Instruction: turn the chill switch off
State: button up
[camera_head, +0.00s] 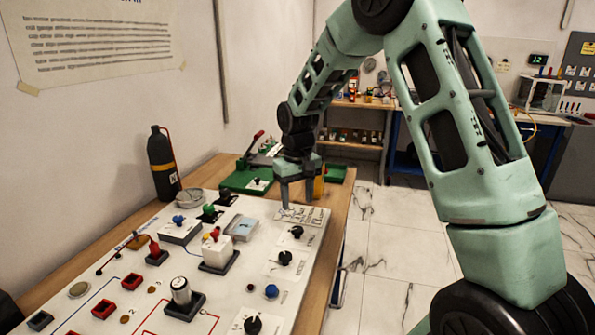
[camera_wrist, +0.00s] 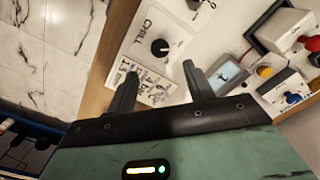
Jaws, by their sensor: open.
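The chill switch is a round black knob (camera_wrist: 160,47) on a white plate lettered "CHILL" in the wrist view. A small pale mark shows on the knob; I cannot tell which setting it points to. In the head view, the black knob (camera_head: 297,232) nearest the handwritten card appears to be the same one. My gripper (camera_wrist: 160,80) is open and empty, its fingers apart, with the knob ahead of the fingertips and not touched. In the head view my gripper (camera_head: 298,198) points down over the far end of the board, by the card.
A handwritten card (camera_wrist: 152,88) lies under the fingers, beside the switch plate. A small screen box (camera_wrist: 226,75) is close to the right finger. More knobs (camera_head: 285,257) line the board's right edge. A black bottle (camera_head: 162,163) stands by the wall.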

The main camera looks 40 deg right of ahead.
notch_tip(320, 180, up, 9)
jog(key=shift+f, duration=0.2)
dwell(0.5)
